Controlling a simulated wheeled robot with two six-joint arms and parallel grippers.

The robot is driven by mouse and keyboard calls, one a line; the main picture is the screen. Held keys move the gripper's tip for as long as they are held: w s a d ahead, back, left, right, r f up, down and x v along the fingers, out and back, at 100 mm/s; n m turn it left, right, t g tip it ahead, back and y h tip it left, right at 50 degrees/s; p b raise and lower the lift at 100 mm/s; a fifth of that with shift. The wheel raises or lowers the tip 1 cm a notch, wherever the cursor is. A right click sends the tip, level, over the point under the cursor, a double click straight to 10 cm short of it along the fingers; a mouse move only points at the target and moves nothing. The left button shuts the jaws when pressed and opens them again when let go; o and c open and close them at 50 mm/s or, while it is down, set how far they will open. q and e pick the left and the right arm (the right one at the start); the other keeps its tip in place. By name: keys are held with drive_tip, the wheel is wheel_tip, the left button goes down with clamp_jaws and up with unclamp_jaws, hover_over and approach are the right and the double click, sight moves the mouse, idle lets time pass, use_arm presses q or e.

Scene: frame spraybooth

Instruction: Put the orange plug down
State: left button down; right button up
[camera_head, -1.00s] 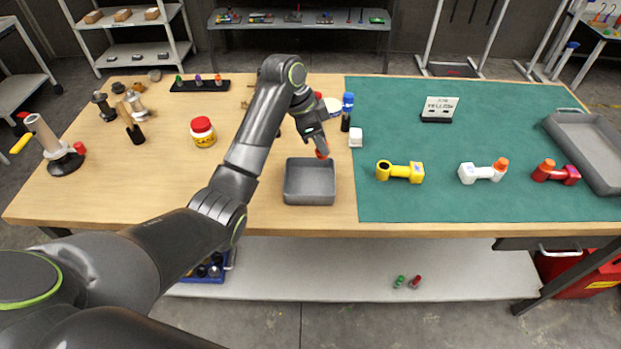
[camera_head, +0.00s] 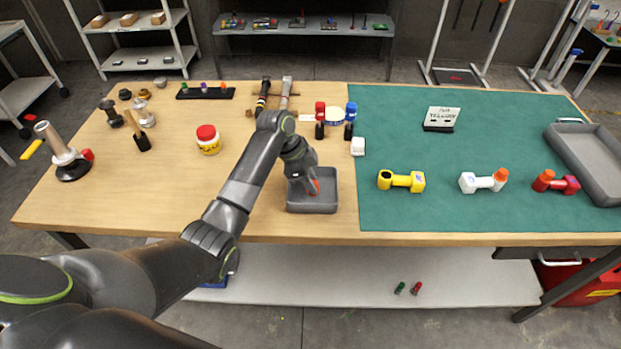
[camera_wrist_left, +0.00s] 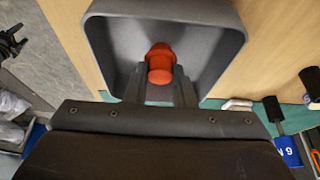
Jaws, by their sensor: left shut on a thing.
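The orange plug (camera_wrist_left: 160,62) is between the fingertips of my left gripper (camera_wrist_left: 160,84), which is shut on it. In the head view the plug (camera_head: 314,186) shows as a small orange spot below my left gripper (camera_head: 308,184). The plug is over the inside of the grey tray (camera_head: 325,206), near its middle in the left wrist view (camera_wrist_left: 222,20). I cannot tell whether the plug touches the tray floor. My right gripper is not in view.
A white block (camera_head: 357,146) stands behind the tray.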

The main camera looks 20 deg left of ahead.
use_arm(q)
drive_tip(key=shift+f, duration=0.1)
drive_tip(key=c, duration=1.2)
unclamp_jaws()
drive_tip(key=shift+c, duration=0.2)
drive_tip(key=b+v, duration=0.2)
drive_tip(key=v, duration=1)
drive_tip(key=shift+s, duration=0.1)
